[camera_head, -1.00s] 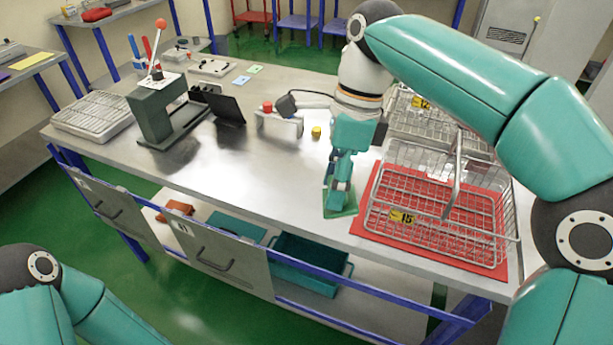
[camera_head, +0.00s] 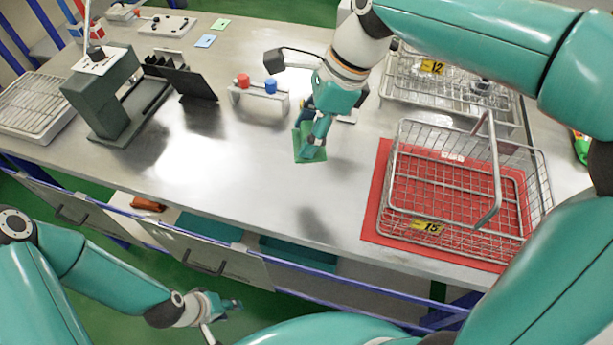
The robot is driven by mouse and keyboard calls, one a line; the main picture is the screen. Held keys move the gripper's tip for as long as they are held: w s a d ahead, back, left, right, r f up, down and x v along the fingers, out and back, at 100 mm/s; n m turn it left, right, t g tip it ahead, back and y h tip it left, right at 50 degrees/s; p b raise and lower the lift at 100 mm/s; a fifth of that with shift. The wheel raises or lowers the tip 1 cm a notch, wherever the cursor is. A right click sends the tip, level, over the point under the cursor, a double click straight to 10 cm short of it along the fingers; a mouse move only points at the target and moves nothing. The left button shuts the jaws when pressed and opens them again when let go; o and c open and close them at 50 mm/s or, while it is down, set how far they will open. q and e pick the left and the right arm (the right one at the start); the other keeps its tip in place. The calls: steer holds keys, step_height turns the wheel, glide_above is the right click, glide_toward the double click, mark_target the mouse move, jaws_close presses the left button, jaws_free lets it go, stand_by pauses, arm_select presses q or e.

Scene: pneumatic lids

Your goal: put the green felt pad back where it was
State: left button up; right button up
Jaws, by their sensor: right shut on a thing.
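The green felt pad (camera_head: 303,152) is a thin square held low over the steel bench, in the middle of the camera_head view. My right gripper (camera_head: 314,142) is shut on it from above. The gripper hides part of the pad, and I cannot tell whether the pad touches the bench top. My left gripper (camera_head: 222,304) is low in the view, in front of the bench and far from the pad. I cannot make out whether its fingers are open.
A wire basket (camera_head: 428,227) stands on a red mat (camera_head: 375,215) at the right. Another basket (camera_head: 450,85) is behind it. A small stand (camera_head: 259,99) with red and blue knobs is just left of my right gripper. The bench (camera_head: 270,190) in front is clear.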

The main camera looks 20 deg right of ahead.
step_height(320, 180, down, 14)
steer(key=shift+f+b, duration=0.1)
steer(key=shift+b, duration=0.25)
steer(key=o, duration=1)
steer(key=v, duration=1.2)
